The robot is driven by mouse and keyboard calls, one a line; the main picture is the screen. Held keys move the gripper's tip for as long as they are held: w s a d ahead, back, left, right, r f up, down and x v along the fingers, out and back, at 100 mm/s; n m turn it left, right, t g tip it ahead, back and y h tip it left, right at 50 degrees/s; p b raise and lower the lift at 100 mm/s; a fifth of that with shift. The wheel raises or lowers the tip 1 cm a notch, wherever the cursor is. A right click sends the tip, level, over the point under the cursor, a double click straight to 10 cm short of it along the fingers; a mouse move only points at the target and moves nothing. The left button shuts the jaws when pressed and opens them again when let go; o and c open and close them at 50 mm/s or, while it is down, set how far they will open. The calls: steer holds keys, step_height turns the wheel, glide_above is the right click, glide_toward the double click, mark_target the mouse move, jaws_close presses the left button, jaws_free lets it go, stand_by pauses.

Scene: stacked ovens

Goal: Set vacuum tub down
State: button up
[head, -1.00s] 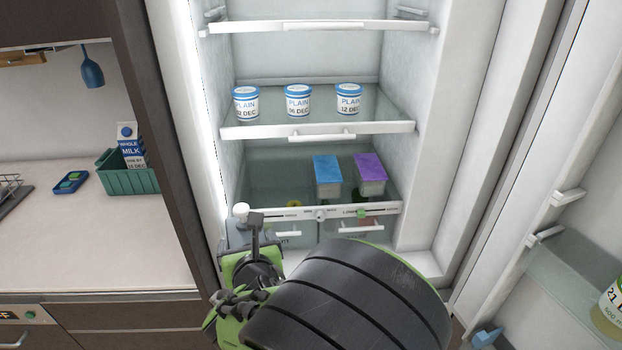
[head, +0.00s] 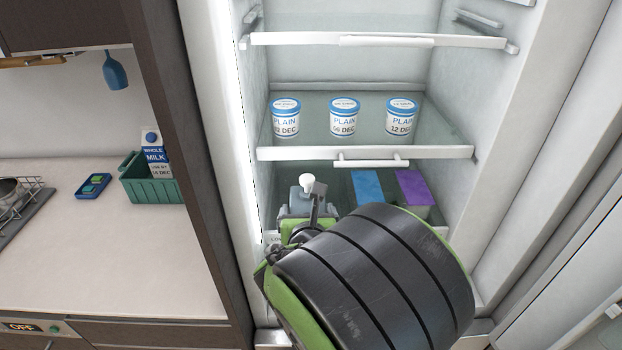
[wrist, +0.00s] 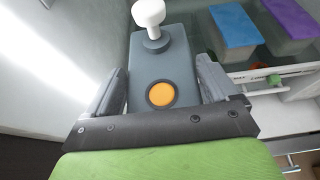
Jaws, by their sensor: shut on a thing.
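The vacuum tub has a grey lid (wrist: 165,62) with a white knob and an orange button, seen close up in the wrist view. My gripper (wrist: 160,85) is shut on it, one finger along each side. In the head view the tub (head: 302,198) shows its grey top and white knob at the left of the lower fridge shelf space, in front of my gripper (head: 305,225). My arm hides much of the tub and the shelf front. I cannot tell whether the tub's base touches the shelf.
A blue-lidded tub (head: 368,186) and a purple-lidded tub (head: 412,187) stand to the right on the lower shelf. Several plain yogurt pots, one in the middle (head: 343,118), stand on the shelf above (head: 300,154). The fridge's left wall (wrist: 62,70) is close to the tub.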

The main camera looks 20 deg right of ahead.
mark_target(310, 204)
steer(key=shift+w+d+r+p, duration=0.35)
steer(key=shift+d+r+p, duration=0.1)
steer(key=shift+p, duration=0.25)
steer(key=w+p, duration=0.1)
steer(key=p, duration=0.1)
steer(key=shift+w+r+p, duration=0.1)
steer(key=shift+r+p, duration=0.25)
steer(key=shift+p, duration=0.05)
steer(key=shift+w+d+f+p, duration=0.15)
steer(key=shift+w+p, duration=0.2)
steer(key=shift+p, duration=0.8)
steer(key=shift+w+d+f+p, duration=0.25)
steer(key=shift+d+f+p, duration=0.15)
steer(key=shift+p, duration=0.8)
steer(key=w+d+p, duration=0.2)
steer(key=w+d, duration=0.2)
steer(key=w, duration=0.7)
steer(key=f, duration=0.2)
steer(key=f+b, duration=0.1)
steer(key=f, duration=0.2)
steer(key=f+b, duration=0.1)
steer(key=f, duration=0.1)
steer(key=shift+s+f, duration=0.2)
steer(key=shift+s, duration=0.2)
steer(key=shift+w+f, duration=0.1)
steer(key=shift+w, duration=0.15)
steer(key=shift+f, duration=0.1)
